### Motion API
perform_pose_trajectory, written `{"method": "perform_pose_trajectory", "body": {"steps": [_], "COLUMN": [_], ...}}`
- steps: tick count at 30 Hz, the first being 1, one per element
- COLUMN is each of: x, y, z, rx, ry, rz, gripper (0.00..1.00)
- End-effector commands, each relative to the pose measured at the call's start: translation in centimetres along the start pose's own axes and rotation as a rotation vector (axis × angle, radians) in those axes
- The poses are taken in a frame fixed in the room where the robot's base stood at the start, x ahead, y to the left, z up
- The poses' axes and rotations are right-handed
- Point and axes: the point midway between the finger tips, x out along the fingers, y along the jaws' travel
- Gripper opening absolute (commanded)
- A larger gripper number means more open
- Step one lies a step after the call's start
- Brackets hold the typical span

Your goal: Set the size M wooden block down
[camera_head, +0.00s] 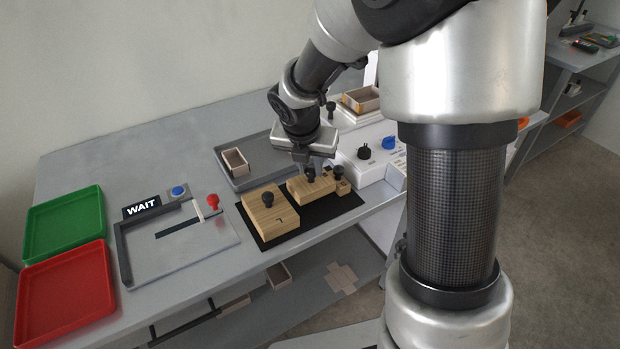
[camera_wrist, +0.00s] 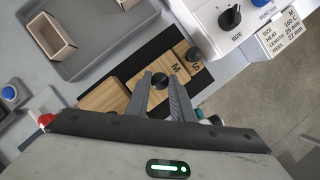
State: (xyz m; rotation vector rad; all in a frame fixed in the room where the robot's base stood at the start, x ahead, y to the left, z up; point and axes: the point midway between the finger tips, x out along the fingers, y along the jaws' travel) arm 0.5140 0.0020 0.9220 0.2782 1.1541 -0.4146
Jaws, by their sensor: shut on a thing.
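The size M wooden block (camera_head: 299,188) is a light wood block with a black knob, at the black mat (camera_head: 345,205) between the L block and the small S block. In the wrist view the M block (camera_wrist: 160,72) shows its letter M beside the knob. My gripper (camera_head: 308,168) points down over it, shut on its knob; in the wrist view the fingers (camera_wrist: 162,82) stand close around the knob. Whether the block's underside touches the mat or hangs slightly above, I cannot tell.
The L block (camera_head: 268,217) is close on the left; the S block (camera_wrist: 194,64) is close on the other side. A grey tray with a small box (camera_head: 234,160) lies behind. A white machine with knobs (camera_head: 378,165) stands to the right. Red (camera_head: 62,300) and green (camera_head: 62,225) trays lie far left.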

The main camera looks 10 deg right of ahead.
Motion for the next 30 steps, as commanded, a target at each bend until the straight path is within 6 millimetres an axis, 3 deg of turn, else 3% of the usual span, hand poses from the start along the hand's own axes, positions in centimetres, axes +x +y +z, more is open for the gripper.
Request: {"method": "perform_pose_trajectory", "body": {"steps": [1,4,16,17,19,30], "x": [1.4,2.4,2.8,2.7,2.7,2.2], "y": [0.0,0.1,0.0,0.0,0.0,0.0], "z": [-0.6,-1.0,-1.1,-1.1,-1.1,-0.9], "rx": [-0.003,-0.001,-0.001,-0.001,-0.001,0.001], "ry": [0.002,0.000,0.000,0.000,0.000,-0.001], "rz": [-0.001,0.000,0.000,-0.001,-0.001,0.000], "gripper": [0.00,0.00,0.00,0.26,0.38,0.40]}}
